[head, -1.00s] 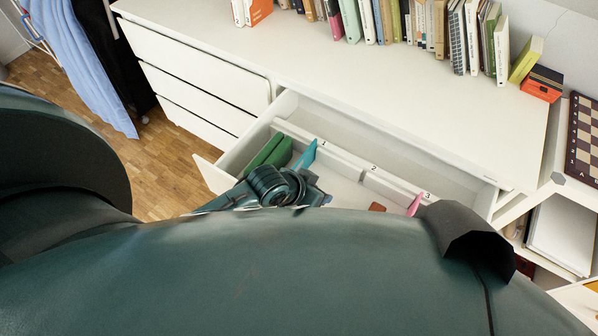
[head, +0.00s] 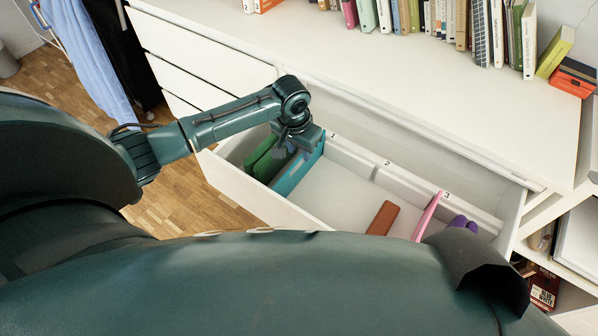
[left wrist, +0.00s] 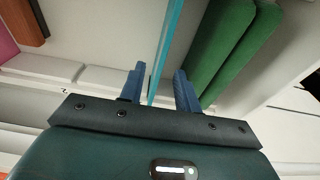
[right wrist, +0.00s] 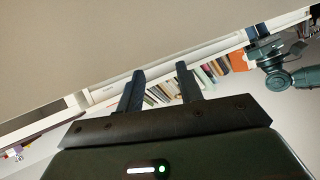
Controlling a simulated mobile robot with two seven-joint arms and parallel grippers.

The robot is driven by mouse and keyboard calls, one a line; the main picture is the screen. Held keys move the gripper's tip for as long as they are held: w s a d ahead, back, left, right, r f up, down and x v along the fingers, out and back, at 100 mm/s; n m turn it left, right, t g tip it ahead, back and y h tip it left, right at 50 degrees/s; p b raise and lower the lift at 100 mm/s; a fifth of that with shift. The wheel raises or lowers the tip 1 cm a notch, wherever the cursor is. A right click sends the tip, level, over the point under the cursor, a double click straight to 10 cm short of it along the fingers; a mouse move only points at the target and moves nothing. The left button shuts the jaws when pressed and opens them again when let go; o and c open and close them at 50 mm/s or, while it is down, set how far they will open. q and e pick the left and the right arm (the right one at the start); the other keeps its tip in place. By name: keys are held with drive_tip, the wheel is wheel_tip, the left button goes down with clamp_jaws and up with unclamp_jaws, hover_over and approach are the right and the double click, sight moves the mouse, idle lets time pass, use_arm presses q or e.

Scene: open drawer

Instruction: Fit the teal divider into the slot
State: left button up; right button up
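The teal divider (head: 297,174) stands on edge in the open drawer, to the right of the green items, its far end by the label 1 (head: 333,135) on the white slotted rail (head: 350,158). I cannot tell whether it is fully seated. My left gripper (head: 298,152) is over its far part. In the left wrist view the teal divider (left wrist: 167,50) runs between the fingers of the left gripper (left wrist: 158,82), which are apart with a gap visible beside it. My right gripper (right wrist: 160,80) is open and empty, away from the drawer; it does not show in the head view.
Green items (head: 266,160) lie left of the divider. A brown block (head: 382,218), a pink divider (head: 428,214) near label 3 and purple items (head: 462,222) are to the right. The drawer floor (head: 335,195) between is clear. Books (head: 480,35) stand on the dresser top.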

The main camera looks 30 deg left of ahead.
use_arm(q)
drive_tip(key=f, duration=0.2)
drive_tip(key=f+b, duration=0.1)
drive_tip(key=f, duration=0.4)
drive_tip(key=shift+w+f, duration=0.25)
drive_tip(key=shift+f, duration=0.05)
clamp_jaws()
